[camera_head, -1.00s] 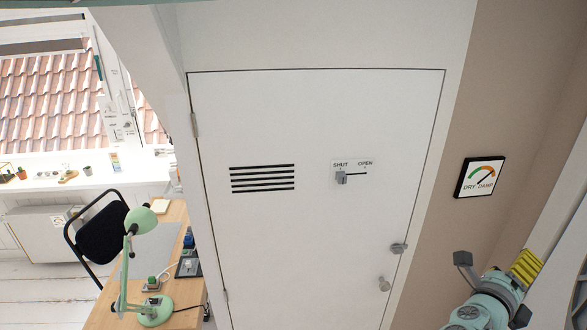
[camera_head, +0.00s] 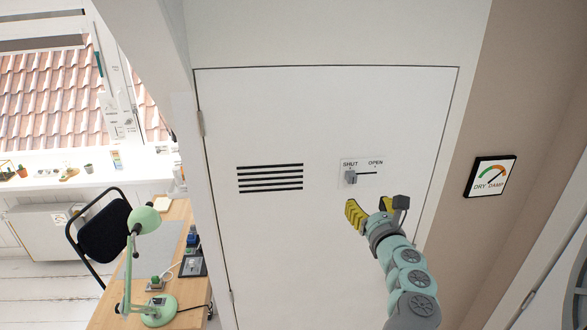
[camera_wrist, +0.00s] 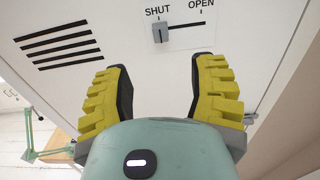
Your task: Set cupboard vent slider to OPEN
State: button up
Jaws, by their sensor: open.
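The cupboard vent slider (camera_head: 350,176) is a small grey knob on a white plate on the cupboard door. The knob sits at the left end of its black slot, under the word SHUT; OPEN is printed at the right end. In the wrist view the slider (camera_wrist: 160,33) shows ahead of and between the fingers. My gripper (camera_head: 371,207) is in front of the door, a little below and right of the knob, apart from it. In the wrist view my gripper (camera_wrist: 158,75) has its yellow fingers spread and holds nothing.
The white door (camera_head: 290,120) has black vent slots (camera_head: 270,177) left of the slider. A DRY/DAMP dial (camera_head: 490,176) hangs on the beige wall to the right. A desk (camera_head: 175,235) with a green lamp (camera_head: 144,220) stands at the left. The door face around the plate is clear.

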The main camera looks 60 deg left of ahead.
aim_at(354, 180)
jog(key=b+x, duration=0.3)
jog(key=x, duration=0.7)
jog(key=shift+s+a+f, duration=0.1)
jog(key=shift+a+f, duration=0.05)
jog(key=shift+b+x, duration=0.95)
jog(key=shift+x, duration=0.3)
jog(key=shift+o, duration=0.2)
grip_shut()
jog(key=shift+w, duration=0.25)
